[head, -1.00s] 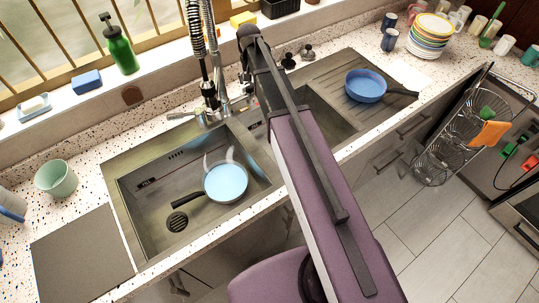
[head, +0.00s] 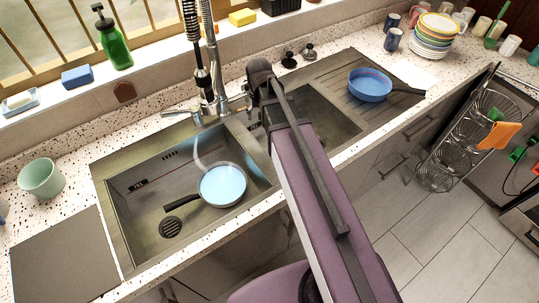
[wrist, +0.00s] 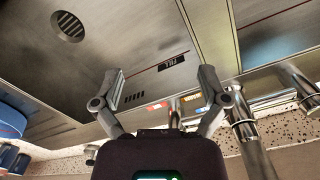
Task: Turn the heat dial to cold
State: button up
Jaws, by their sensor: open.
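I cannot surely make out the heat dial. The chrome faucet (head: 213,105) stands behind the sink, with a lever (head: 178,114) out to its left. In the wrist view, chrome posts (wrist: 246,135) stand right of my gripper. A small red label (wrist: 155,107) and an orange label (wrist: 190,98) lie beyond the fingers. My gripper (wrist: 158,95) is open with nothing between its fingers. In the head view my own arm hides the fingers; its end is just right of the faucet.
A pan (head: 222,184) with pale blue contents sits in the left basin (head: 140,215), a whitish streak above it. A blue pan (head: 370,85) sits on the drainboard at right. A green bottle (head: 113,42) and sponges (head: 78,77) line the sill.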

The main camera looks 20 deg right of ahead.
jog(key=shift+n, duration=0.8)
jog(key=shift+s+f+b, duration=1.1)
jog(key=shift+s+f, duration=0.1)
jog(key=shift+s, duration=0.55)
jog(key=shift+s+f+b, duration=1.05)
jog(key=shift+s+f, duration=0.1)
jog(key=shift+s, duration=0.55)
jog(key=shift+s+f+b, duration=1.1)
jog(key=shift+s+f, duration=0.1)
jog(key=shift+s, duration=0.55)
jog(key=shift+s, duration=0.1)
